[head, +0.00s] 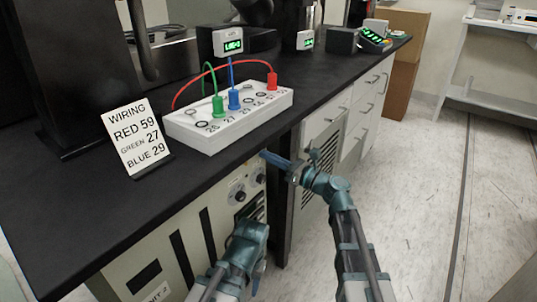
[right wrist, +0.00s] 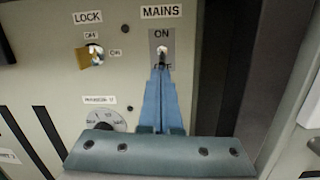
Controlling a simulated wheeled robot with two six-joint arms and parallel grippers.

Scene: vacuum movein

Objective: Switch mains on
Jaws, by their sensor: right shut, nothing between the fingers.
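In the right wrist view, the mains switch (right wrist: 162,50) is a small pale lever on a grey plate under a MAINS label. ON is printed above it, and the lower marking is partly hidden by my fingertips. My right gripper (right wrist: 161,70) is shut and empty, its blue fingertips right at or just below the lever. I cannot tell whether they touch, nor which way the lever is set. In the head view, the right gripper (head: 266,156) is at the counter's front edge. My left gripper (head: 250,238) is low in front of the cabinet panel; its fingers are not clear.
A lock (right wrist: 91,55) with a yellow key and a dial (right wrist: 100,117) sit left of the switch. On the black counter stand a wiring card (head: 136,138) and a white socket block (head: 205,136) with red, green and blue plugs. The floor at right is clear.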

